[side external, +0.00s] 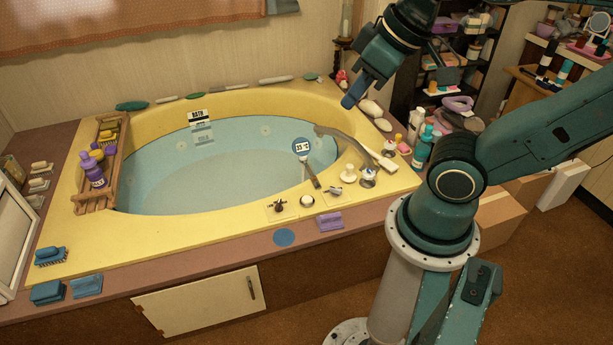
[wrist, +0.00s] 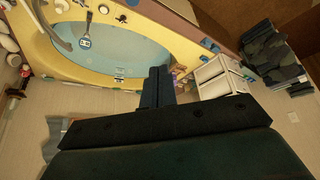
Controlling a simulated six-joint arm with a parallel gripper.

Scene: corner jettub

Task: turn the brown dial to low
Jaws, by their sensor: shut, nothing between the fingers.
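A small dark brown dial (side external: 278,207) sits on a pale plate on the tub's yellow front rim. It also shows small near the top of the wrist view (wrist: 122,19); its pointer setting is too small to read. My gripper (side external: 350,102) is shut and empty, high near the tub's back right edge, well apart from the dial. Its closed fingers (wrist: 157,82) show in the middle of the wrist view. A white round knob (side external: 307,201) is just right of the dial.
The yellow tub (side external: 180,232) holds water. Taps (side external: 349,173) and a thermometer (side external: 302,147) are near the dial's right. A purple block (side external: 329,221) and blue disc (side external: 284,238) lie on the front ledge. Bottles (side external: 422,147) crowd the right corner.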

